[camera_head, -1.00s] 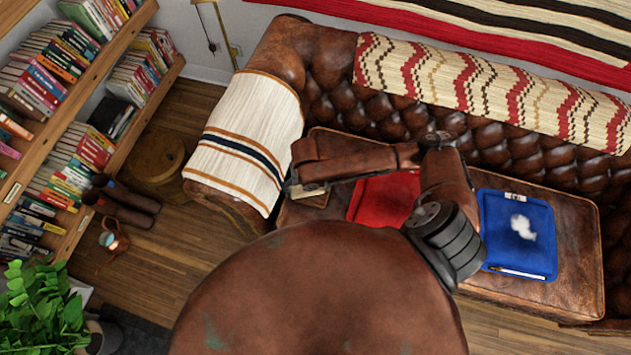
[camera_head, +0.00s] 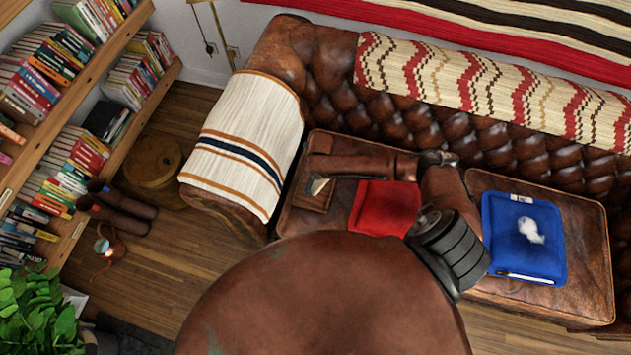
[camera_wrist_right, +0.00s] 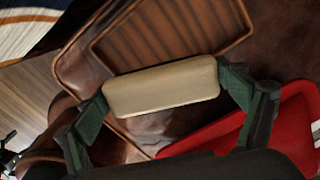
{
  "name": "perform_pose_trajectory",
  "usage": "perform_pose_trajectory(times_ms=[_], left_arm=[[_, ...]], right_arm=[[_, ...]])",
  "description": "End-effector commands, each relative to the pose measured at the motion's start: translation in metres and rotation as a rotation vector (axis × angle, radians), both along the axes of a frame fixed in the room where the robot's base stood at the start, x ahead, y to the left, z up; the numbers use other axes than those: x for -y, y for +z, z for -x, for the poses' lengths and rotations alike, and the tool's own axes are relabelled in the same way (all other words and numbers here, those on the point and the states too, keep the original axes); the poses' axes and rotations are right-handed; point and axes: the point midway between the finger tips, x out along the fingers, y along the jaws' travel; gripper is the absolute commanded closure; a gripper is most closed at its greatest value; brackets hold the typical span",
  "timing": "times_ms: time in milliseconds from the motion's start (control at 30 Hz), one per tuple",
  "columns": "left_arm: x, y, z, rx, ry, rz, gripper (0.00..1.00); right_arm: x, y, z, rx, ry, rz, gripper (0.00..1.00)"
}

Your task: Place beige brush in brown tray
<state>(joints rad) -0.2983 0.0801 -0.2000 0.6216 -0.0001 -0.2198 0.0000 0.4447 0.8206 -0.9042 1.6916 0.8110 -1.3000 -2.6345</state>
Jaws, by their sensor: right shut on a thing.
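A beige brush (camera_wrist_right: 160,86), a rounded block, is held crosswise between the green fingers of my right gripper (camera_wrist_right: 167,95). Only a small pale part of it shows in the head view (camera_head: 318,187). The brown tray (camera_wrist_right: 172,36) has a ridged floor and lies beyond the brush in the right wrist view. In the head view the tray (camera_head: 313,203) lies on the leather seat, partly covered by my right arm and gripper. The brush appears above the seat near the tray; its exact height cannot be told. My left gripper is not in view.
A blue tray (camera_head: 525,255) with a white item and a pen-like stick lies farther right. The sofa back (camera_head: 400,120) rises behind; a striped blanket covers the left armrest (camera_head: 245,140).

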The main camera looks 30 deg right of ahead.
Motion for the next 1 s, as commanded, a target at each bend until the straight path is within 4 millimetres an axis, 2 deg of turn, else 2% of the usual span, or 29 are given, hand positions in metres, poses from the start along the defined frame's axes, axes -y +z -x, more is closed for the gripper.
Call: perform_pose_trajectory(times_ms=[33, 133, 233, 467, 700, 1000], left_arm=[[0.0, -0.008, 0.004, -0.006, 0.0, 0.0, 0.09], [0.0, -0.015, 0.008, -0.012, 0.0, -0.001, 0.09], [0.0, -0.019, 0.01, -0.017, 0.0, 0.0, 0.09], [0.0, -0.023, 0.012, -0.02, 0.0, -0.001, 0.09], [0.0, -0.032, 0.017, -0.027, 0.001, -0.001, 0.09], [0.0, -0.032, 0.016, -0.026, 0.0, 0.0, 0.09]], right_arm=[[0.001, -0.017, -0.005, -0.007, -0.002, 0.0, 0.37], [0.005, -0.033, -0.019, -0.006, -0.002, -0.001, 0.37], [0.009, -0.044, -0.029, -0.004, -0.002, 0.0, 0.37], [0.012, -0.054, -0.037, -0.004, 0.0, -0.001, 0.37], [0.013, -0.085, -0.038, -0.006, -0.001, 0.0, 0.37], [0.013, -0.085, -0.039, -0.003, 0.0, 0.0, 0.37]])
